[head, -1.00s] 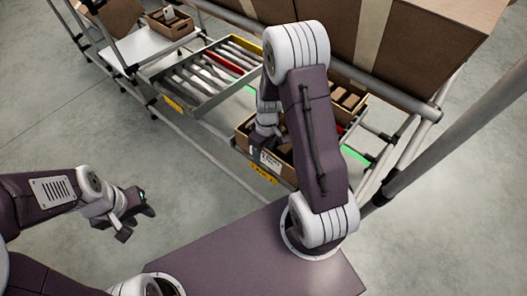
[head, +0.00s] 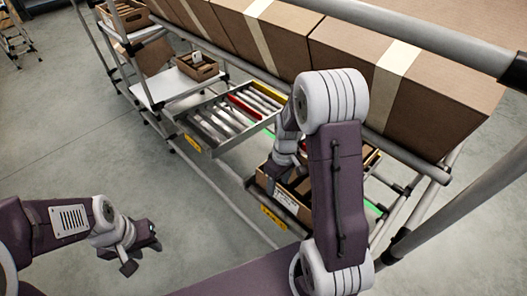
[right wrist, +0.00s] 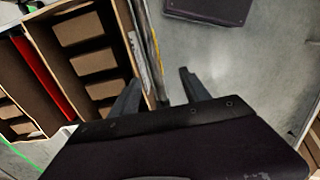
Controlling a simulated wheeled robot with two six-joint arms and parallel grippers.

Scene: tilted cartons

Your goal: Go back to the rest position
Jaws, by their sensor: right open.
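My right gripper is open and empty in the right wrist view (right wrist: 158,86). Its left finger shows over the inside of a brown carton (right wrist: 125,35) and its right finger over the grey floor. The carton's near wall appears between the fingers; I cannot tell whether they touch it. In the head view the carton (head: 262,181) sits on the rack's lower shelf, and my right arm hides much of it and the fingertips. My left gripper (head: 142,254) hangs over bare floor at the lower left, fingers apart and empty.
A rack with grey pipes holds large taped cartons (head: 350,55) above. A small brown crate (head: 197,68) stands on a white shelf (head: 172,90).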

